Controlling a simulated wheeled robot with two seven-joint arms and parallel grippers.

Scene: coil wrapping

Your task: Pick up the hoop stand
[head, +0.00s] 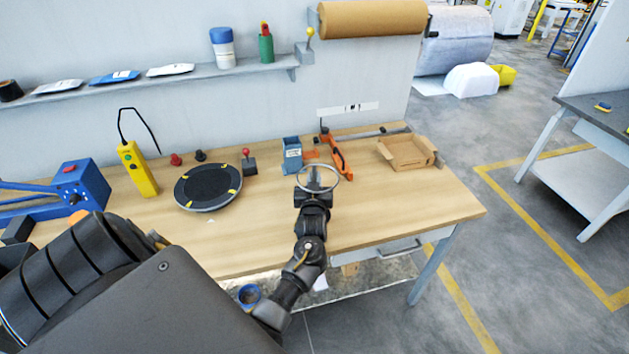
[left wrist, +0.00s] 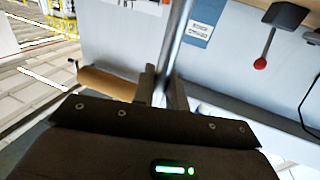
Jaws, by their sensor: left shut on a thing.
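The hoop stand shows as a thin pale metal ring (head: 339,180) over the front middle of the workbench in the head view. My left gripper (head: 314,186) is at the ring and shut on the hoop stand. In the left wrist view a grey metal bar of the hoop stand (left wrist: 177,42) rises from between the fingers (left wrist: 163,92). The lower part of the stand is hidden by the gripper, and I cannot tell its clearance above the bench. My right gripper is not in view.
The wooden workbench (head: 400,212) holds a black round turntable (head: 208,187), a yellow handheld device (head: 138,168), a blue box (head: 291,155), an orange tool (head: 341,158) and an open cardboard box (head: 407,152). A brown paper roll (head: 372,18) hangs behind. The front right of the bench is clear.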

